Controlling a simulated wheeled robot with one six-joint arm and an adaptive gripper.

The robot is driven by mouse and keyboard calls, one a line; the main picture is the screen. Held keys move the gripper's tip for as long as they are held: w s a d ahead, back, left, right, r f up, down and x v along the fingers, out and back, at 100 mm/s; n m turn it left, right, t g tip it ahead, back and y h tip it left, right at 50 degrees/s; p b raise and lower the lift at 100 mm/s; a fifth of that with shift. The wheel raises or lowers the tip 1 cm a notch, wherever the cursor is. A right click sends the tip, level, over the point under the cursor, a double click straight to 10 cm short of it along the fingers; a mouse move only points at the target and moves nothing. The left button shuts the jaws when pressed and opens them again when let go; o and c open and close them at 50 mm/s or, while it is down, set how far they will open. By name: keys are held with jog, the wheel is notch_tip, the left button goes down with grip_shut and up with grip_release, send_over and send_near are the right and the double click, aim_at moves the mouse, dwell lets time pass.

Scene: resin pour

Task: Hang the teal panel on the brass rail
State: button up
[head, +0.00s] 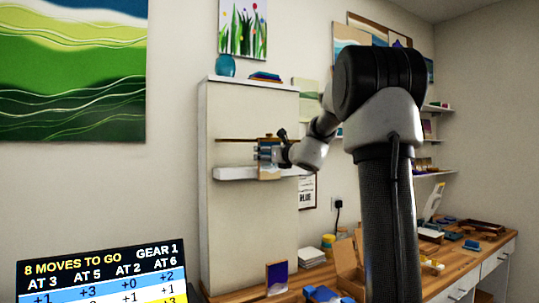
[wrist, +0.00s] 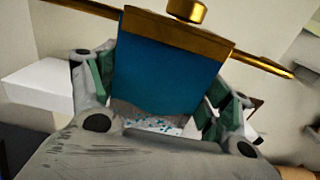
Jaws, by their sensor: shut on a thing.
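The teal panel (wrist: 165,65) has a blue-teal face, a brown top edge and a pale, speckled lower part. My gripper (wrist: 158,90) is shut on it, with a green-padded finger at each side. In the head view my gripper (head: 272,154) is at the front of the tall cream cabinet, level with the brass rail (head: 234,140). In the wrist view the rail (wrist: 268,66) runs on a slant behind the panel's top edge. A brass knob (wrist: 187,10) shows above that edge. I cannot tell whether the panel touches or hangs on the rail.
A white ledge (head: 236,173) juts out just below the rail; it also shows in the wrist view (wrist: 40,88). The cream cabinet (head: 240,225) stands behind. A wooden workbench (head: 330,275) with boxes and small items runs along the right wall.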

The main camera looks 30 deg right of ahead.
jog(key=o, duration=1)
jog(key=shift+o, duration=0.2)
